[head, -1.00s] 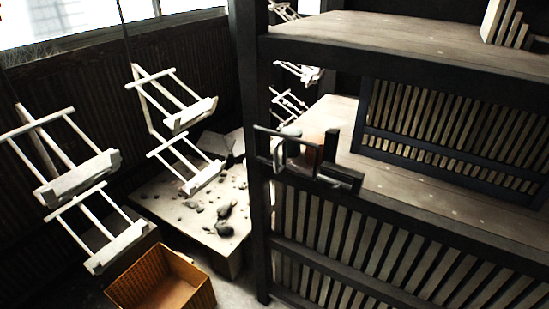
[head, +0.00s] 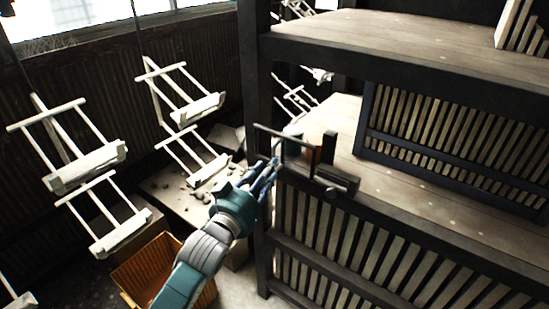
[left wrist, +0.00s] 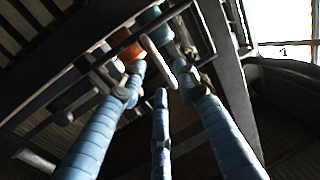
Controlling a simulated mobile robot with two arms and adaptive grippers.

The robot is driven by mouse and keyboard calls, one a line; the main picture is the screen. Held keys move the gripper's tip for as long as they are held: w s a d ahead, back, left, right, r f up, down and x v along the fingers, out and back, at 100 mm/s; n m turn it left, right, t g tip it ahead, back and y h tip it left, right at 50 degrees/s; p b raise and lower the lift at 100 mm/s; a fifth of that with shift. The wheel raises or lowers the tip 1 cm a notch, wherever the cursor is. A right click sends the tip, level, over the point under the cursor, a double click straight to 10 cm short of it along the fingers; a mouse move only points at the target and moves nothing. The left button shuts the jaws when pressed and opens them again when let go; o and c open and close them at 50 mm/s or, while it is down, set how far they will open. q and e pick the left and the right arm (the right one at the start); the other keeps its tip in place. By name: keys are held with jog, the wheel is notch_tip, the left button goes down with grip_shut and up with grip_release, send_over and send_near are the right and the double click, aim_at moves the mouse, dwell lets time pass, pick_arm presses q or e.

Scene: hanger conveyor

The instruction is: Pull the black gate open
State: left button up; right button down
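The black gate (head: 284,136) is a small dark barred frame at the left end of the middle shelf, beside the dark corner post. My left gripper (head: 272,172) has come in from the lower left. Its blue fingers point up at the gate's lower left side. In the left wrist view the fingers (left wrist: 160,82) are spread apart, with dark bars just beyond their tips. I cannot tell whether they touch the gate. An orange-brown object (left wrist: 132,54) and a teal one show behind the bars. My right gripper is not in view.
A wooden shelf (head: 430,192) with slatted dark panels fills the right. White hangers (head: 185,90) hang at the left. An orange-brown crate (head: 130,272) stands on the floor below my arm. A pale low platform with stones lies behind my arm.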

aim_at(275, 169)
pick_arm(q)
jog(key=x, duration=0.5)
jog(key=shift+w+d+p, duration=0.15)
jog(key=shift+w+p, duration=0.15)
grip_shut()
